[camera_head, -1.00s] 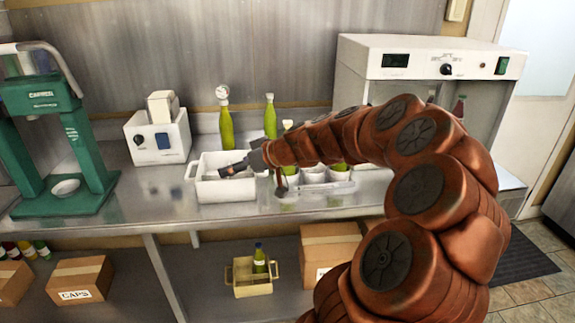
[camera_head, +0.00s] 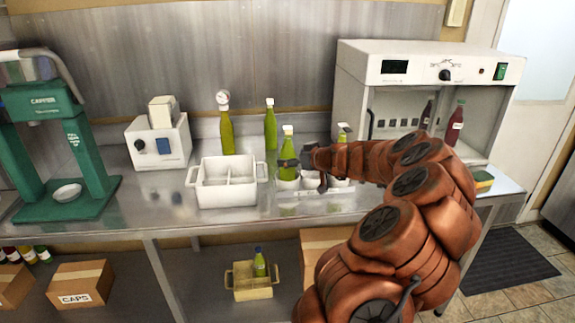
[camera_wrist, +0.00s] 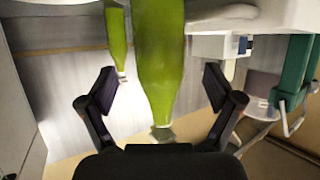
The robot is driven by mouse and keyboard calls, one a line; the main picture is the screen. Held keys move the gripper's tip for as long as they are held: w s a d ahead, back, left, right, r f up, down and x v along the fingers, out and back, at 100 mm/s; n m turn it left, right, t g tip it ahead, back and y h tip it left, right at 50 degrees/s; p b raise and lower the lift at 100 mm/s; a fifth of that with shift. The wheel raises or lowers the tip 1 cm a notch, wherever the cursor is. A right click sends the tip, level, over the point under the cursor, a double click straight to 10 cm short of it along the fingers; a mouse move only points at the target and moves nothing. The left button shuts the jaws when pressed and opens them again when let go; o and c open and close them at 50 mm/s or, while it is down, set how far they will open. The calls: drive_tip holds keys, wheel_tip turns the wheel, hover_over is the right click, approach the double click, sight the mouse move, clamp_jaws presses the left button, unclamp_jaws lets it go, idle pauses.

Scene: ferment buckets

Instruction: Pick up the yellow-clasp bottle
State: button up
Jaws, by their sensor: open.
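A green bottle (camera_head: 288,145) with a pale top stands upright in a white cup of the rack on the bench. In the wrist view a large green bottle (camera_wrist: 160,65) lies between the two fingers of my gripper (camera_wrist: 159,85), with visible gaps on both sides. My gripper (camera_head: 302,172) is open beside the rack bottle in the head view, one dark finger overlapping it. The clasp colour is too small to tell. Another green bottle (camera_head: 343,132) shows partly behind my arm. A second bottle (camera_wrist: 117,40) appears farther off in the wrist view.
A gauge-topped bottle (camera_head: 227,132) and a plain green bottle (camera_head: 270,125) stand behind. A white divided crate (camera_head: 227,205) is left of the cup rack (camera_head: 287,185). A white incubator cabinet (camera_head: 430,65) stands at right.

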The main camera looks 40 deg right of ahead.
sight(288, 157)
drive_tip(key=shift+p+x, duration=0.35)
drive_tip(key=shift+x, duration=1.15)
drive_tip(key=shift+r, duration=0.1)
clamp_jaws()
